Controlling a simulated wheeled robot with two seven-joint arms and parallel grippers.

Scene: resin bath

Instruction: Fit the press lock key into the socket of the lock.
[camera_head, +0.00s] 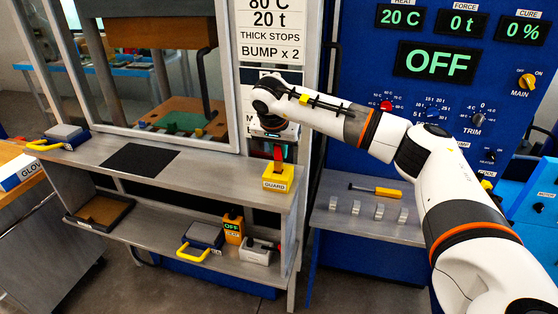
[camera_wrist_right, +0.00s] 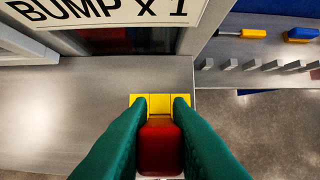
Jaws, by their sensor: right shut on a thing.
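The red key (camera_head: 278,153) is in my right gripper (camera_head: 277,143), upright just above the yellow block marked GUARD (camera_head: 278,183), which looks like the lock. In the right wrist view the two green fingers of my right gripper (camera_wrist_right: 160,112) are closed on the sides of the red key (camera_wrist_right: 160,150). The yellow block (camera_wrist_right: 160,102) shows past the fingertips, in line with the key. The socket is hidden, so I cannot tell whether the key touches it or is in it. My left gripper is out of view.
The yellow block stands at the right end of a grey shelf (camera_head: 215,178) with a black mat (camera_head: 140,159). A framed clear guard (camera_head: 150,75) stands behind. A side shelf (camera_head: 335,222) holds a yellow-handled tool (camera_head: 385,192) and several metal blocks. A lower shelf holds other items.

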